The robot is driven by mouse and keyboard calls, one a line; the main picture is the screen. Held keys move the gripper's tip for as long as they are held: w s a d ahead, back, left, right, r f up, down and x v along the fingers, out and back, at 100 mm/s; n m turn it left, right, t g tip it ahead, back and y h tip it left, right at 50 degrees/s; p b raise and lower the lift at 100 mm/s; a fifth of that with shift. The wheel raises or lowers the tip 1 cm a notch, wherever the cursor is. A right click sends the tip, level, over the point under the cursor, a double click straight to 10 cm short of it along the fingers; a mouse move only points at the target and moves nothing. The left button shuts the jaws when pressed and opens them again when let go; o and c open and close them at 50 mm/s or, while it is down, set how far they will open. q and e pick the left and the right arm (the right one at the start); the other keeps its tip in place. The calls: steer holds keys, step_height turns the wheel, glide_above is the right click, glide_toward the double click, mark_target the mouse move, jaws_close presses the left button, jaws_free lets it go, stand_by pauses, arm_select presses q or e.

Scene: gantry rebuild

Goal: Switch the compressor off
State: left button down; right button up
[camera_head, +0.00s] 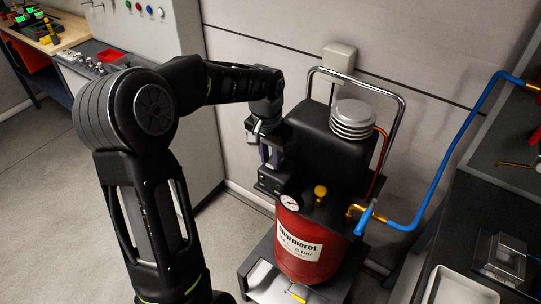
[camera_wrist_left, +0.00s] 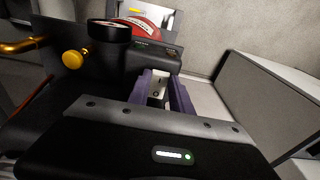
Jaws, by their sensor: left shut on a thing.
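The compressor has a red tank (camera_head: 318,264) with a white label, a black housing (camera_head: 318,140) above it, and a round gauge (camera_head: 291,203) and yellow knob (camera_head: 320,191) at its front. A black switch box (camera_head: 272,184) sits left of the gauge. My left gripper (camera_head: 270,160) points down at this box. In the left wrist view, its two purple fingers stand on either side of a light grey switch piece (camera_wrist_left: 158,87) on the box and are shut on it. Whether the switch is on or off cannot be told. My right gripper is not in view.
A blue pipe (camera_head: 436,190) with a valve handle runs right of the compressor. A dark bench with a white tray (camera_head: 462,288) stands at the lower right. A grey cabinet (camera_head: 185,35) stands behind my left arm. The floor at the left is clear.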

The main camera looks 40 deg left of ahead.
mark_target(269, 167)
arm_select(q)
steer(key=c, duration=1.2)
jaws_free()
steer(key=shift+o, duration=0.2)
step_height(269, 167, up, 8)
steer(key=b, duration=0.1)
steer(key=shift+s, duration=0.4)
steer(key=shift+f, duration=0.15)
